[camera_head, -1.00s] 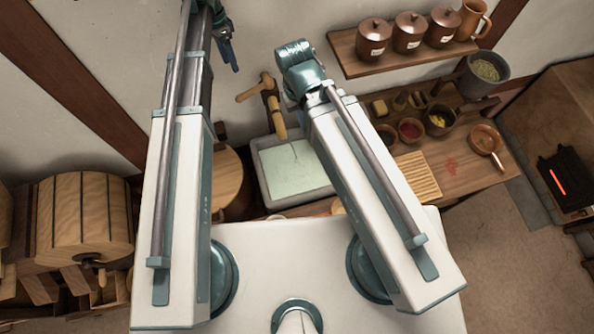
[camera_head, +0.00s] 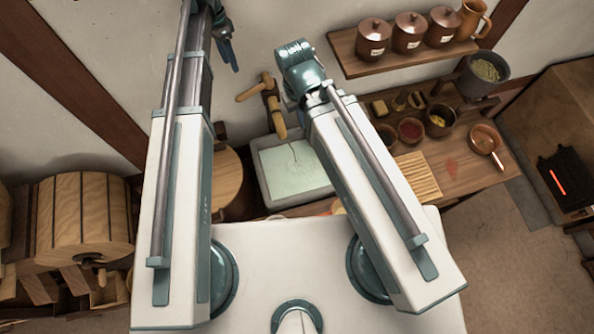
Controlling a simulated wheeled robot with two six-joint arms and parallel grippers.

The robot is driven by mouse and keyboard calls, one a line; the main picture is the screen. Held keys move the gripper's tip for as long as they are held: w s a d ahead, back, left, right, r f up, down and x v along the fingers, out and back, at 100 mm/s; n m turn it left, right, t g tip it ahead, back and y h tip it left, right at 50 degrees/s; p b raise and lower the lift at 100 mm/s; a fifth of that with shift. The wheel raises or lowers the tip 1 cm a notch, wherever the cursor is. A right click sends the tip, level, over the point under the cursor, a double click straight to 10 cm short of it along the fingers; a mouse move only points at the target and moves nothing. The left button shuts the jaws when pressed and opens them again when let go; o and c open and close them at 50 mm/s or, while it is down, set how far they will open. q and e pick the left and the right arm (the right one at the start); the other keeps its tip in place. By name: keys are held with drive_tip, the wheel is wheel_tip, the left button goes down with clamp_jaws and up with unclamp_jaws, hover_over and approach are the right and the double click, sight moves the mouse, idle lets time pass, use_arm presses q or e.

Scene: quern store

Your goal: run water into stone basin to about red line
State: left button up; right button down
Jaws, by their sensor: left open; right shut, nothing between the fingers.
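A thin line runs from the spout toward the water, seemingly a stream. My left gripper (camera_head: 231,58) is open and empty, up and left of the tap against the wall. My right arm's wrist (camera_head: 300,65) is right of the tap; its gripper is hidden behind it.
A counter (camera_head: 470,182) right of the basin holds small bowls, a slatted board (camera_head: 417,176) and a copper pan (camera_head: 486,140). Lidded jars (camera_head: 374,38) stand on a wall shelf (camera_head: 352,66). A wooden barrel (camera_head: 84,217) is at left. My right arm covers part of the basin's right side.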

use_arm(q)
drive_tip(key=shift+c, duration=1.1)
drive_tip(key=shift+s+d+f+m, duration=0.15)
drive_tip(key=shift+s+d+m, duration=0.1)
drive_tip(key=shift+s+m, duration=0.1)
drive_tip(key=shift+c, duration=1.2)
drive_tip(key=s+d+m, duration=0.1)
drive_tip(key=m, duration=0.1)
drive_tip(key=s+d+f+m+t+y+b, duration=0.1)
drive_tip(key=s+m, duration=0.1)
drive_tip(key=s+d+m, duration=0.1)
drive_tip(key=m, duration=0.1)
drive_tip(key=shift+s+d+f, duration=0.15)
drive_tip(key=shift+f, duration=0.05)
clamp_jaws()
drive_tip(key=s+d+m+t+y+b, duration=0.1)
drive_tip(key=s+d+m+t+y, duration=0.1)
drive_tip(key=m, duration=0.9)
drive_tip(key=s+d+t, duration=0.1)
drive_tip(key=s+d, duration=0.1)
drive_tip(key=s, duration=0.1)
drive_tip(key=shift+s+f+t+b, duration=0.25)
drive_tip(key=shift+s+t+b, duration=0.05)
drive_tip(key=shift+s+b, duration=0.1)
